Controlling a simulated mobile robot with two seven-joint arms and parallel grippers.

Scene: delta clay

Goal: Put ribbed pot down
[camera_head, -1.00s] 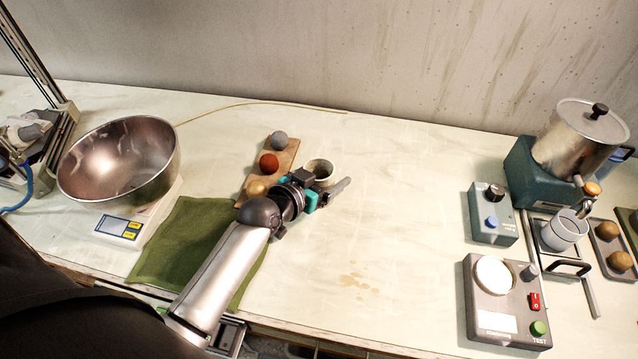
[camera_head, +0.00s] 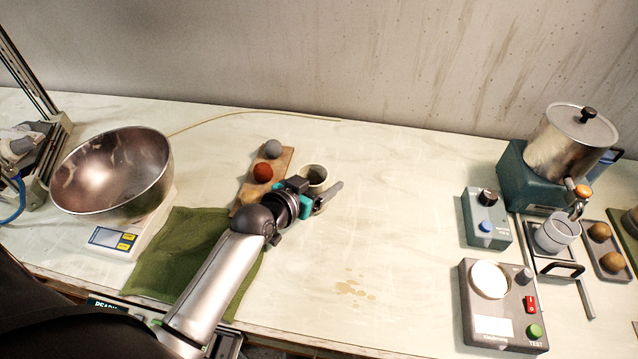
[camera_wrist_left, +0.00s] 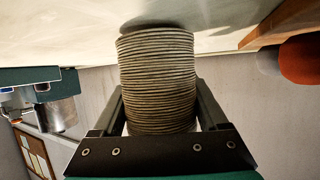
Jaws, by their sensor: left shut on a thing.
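The ribbed pot (camera_head: 315,173) is a small grey-beige cup with a dark hollow, near the middle of the bench in the head view. My left gripper (camera_head: 322,192) is shut on it, one finger showing on its near right side. In the left wrist view the ribbed pot (camera_wrist_left: 158,85) fills the middle, its fine rings running around it between the two fingers of the left gripper (camera_wrist_left: 160,110). Its far end is close to the pale bench top, with a dark shadow there; I cannot tell whether it touches. My right gripper is not in view.
A wooden board (camera_head: 283,160) with clay balls lies just left of the pot. A green cloth (camera_head: 180,250), a scale (camera_head: 130,232) and a steel bowl (camera_head: 112,172) are further left. Devices and a lidded pot (camera_head: 570,143) stand at the right.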

